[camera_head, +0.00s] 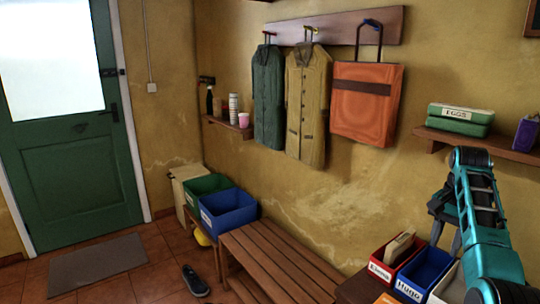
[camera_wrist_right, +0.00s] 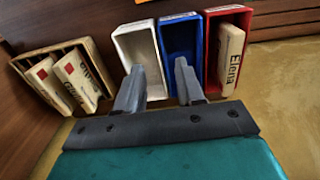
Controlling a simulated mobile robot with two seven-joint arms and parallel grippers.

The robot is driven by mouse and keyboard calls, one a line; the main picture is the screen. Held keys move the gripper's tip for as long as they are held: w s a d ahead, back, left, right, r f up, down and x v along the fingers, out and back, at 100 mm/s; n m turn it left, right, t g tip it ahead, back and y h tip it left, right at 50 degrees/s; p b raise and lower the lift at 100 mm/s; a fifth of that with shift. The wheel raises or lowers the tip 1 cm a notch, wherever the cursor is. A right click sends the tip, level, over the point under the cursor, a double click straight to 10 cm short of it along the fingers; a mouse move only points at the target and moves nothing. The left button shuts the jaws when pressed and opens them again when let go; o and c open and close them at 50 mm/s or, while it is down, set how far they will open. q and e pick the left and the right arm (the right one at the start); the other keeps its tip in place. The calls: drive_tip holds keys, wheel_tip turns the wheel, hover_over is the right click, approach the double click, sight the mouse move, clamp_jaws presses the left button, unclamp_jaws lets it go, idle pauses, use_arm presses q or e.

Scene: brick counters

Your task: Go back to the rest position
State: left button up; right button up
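My right gripper (camera_head: 445,236) is over the small boxes at the lower right of the head view. In the right wrist view the right gripper (camera_wrist_right: 158,66) shows its two fingers spread apart with nothing held between them. The fingers point toward the white box (camera_wrist_right: 124,42) and the blue box (camera_wrist_right: 168,36). I cannot tell the exact height of the gripper above them. My left gripper is in neither view.
A red box (camera_head: 376,270) holding a pale packet (camera_head: 399,246) stands beside the blue box (camera_head: 412,287). A wooden crate (camera_wrist_right: 92,47) holds two packets. Nearby are a bench (camera_head: 262,262), wall shelf (camera_head: 485,146) with green egg cartons (camera_head: 460,125), and hanging coats.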

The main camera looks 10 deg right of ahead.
drive_tip(key=s+a+f+n+t+h, duration=0.1)
drive_tip(key=s+a+f+n+h, duration=0.1)
drive_tip(key=s+a+f+n, duration=0.35)
drive_tip(key=s+a+f+n+t+h, duration=0.1)
drive_tip(key=s+a+f+n, duration=0.2)
drive_tip(key=s+a+f, duration=0.45)
drive_tip(key=s+a+f+n+t+y, duration=0.1)
drive_tip(key=s+a+n+t+y, duration=0.35)
drive_tip(key=s+a, duration=1.05)
drive_tip(key=w+a+f+n+t, duration=0.1)
drive_tip(key=w+f+t, duration=0.3)
drive_tip(key=f, duration=0.5)
drive_tip(key=shift+w+n, duration=0.5)
drive_tip(key=shift+w, duration=0.3)
